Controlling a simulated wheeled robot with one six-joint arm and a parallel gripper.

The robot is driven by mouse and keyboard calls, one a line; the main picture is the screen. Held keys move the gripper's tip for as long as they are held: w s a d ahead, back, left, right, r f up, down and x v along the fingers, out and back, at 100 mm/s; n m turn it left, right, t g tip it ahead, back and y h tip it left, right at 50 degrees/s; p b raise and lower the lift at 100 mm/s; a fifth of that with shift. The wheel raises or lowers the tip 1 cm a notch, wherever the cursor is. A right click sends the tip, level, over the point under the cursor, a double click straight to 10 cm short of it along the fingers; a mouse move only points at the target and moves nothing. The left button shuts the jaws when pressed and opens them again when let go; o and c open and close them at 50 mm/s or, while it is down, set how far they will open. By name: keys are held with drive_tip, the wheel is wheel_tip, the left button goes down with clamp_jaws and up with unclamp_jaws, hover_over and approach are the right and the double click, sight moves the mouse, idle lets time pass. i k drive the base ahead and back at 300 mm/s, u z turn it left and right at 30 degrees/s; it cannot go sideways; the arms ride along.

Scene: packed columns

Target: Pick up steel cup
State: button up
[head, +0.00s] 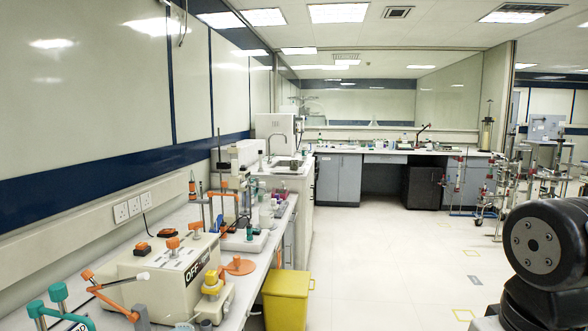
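I cannot make out a steel cup for certain in the head view. A small grey rounded object (206,325) shows at the bottom edge on the left bench, partly cut off, and I cannot tell what it is. A black part of my arm fills the lower right corner. My gripper is out of the picture.
A long bench (262,268) on the left holds a cream machine (168,270) with orange knobs, green and orange clamps, and bottles. A yellow bin (287,297) stands beside it. Metal stands (500,185) crowd the right. The pale floor (385,260) between is clear.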

sight(294, 164)
drive_tip(key=z, duration=0.15)
drive_tip(key=i, duration=0.55)
drive_tip(key=z, duration=0.5)
drive_tip(key=i, duration=1.95)
drive_tip(key=z, duration=0.25)
drive_tip(key=i, duration=2.05)
drive_tip(key=u, duration=0.95)
drive_tip(key=i, duration=1.8)
drive_tip(key=u, duration=0.8)
drive_tip(key=i, duration=0.7)
